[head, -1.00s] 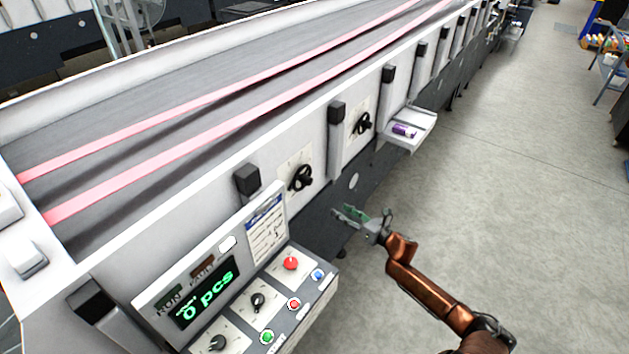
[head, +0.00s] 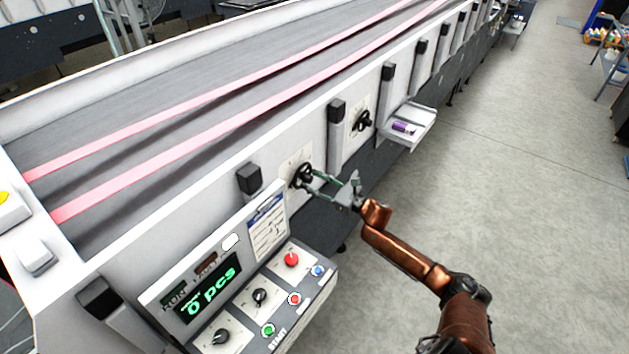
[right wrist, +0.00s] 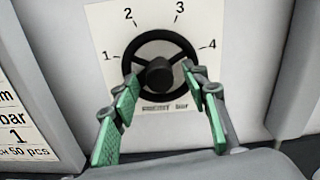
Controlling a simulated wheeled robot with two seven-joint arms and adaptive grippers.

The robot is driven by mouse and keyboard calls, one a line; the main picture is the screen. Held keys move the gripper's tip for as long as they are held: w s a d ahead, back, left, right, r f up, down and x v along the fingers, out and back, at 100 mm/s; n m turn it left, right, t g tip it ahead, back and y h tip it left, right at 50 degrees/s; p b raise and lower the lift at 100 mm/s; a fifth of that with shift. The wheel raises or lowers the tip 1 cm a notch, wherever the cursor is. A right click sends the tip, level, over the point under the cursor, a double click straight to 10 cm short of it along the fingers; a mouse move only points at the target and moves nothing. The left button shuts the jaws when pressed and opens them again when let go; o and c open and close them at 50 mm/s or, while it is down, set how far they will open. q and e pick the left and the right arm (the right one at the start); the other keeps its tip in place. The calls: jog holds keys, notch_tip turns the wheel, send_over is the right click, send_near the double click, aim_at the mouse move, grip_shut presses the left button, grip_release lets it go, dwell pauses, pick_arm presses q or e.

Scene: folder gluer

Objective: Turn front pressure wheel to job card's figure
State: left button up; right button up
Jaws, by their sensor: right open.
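The front pressure wheel (head: 303,175) is a black spoked handwheel with a dark hub on a white dial plate. In the right wrist view the wheel (right wrist: 160,66) faces me, with figures 1 to 4 around its top; a pointer cannot be made out. My right gripper (head: 315,183) is open at the wheel. In the right wrist view its green-padded fingers (right wrist: 160,88) stand at the wheel's left and right edges; contact cannot be told. The job card (head: 267,228) is on the control panel; its visible part (right wrist: 18,125) reads "bar" and "1". My left gripper is out of view.
A control panel (head: 237,280) with knobs, buttons and a "0 pcs" display stands left of my right arm. A second black wheel (head: 361,121) and a small tray (head: 420,128) holding a purple item are farther along.

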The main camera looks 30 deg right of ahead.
jog(key=shift+c, duration=0.6)
jog(key=c, duration=1)
jog(key=shift+d, duration=0.1)
grip_shut()
